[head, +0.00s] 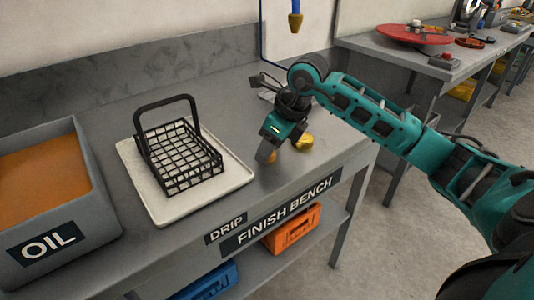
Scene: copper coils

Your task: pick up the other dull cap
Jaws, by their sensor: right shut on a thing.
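My right gripper (268,151) points down at the front of the finish bench and is shut on a small dull orange-brown cap (271,157). The cap is mostly hidden by the finger, and I cannot tell whether it still touches the bench. A brighter yellow, brass-coloured cap (304,142) is on the bench just right of the gripper, partly hidden by it. My left gripper is not in view.
A black wire basket (183,160) stands on a pale drip tray (240,175) left of the gripper. A grey oil tank (85,240) is at the far left. A blue-and-yellow tool (296,15) hangs behind. Another bench with a red disc (413,34) stands at the back right.

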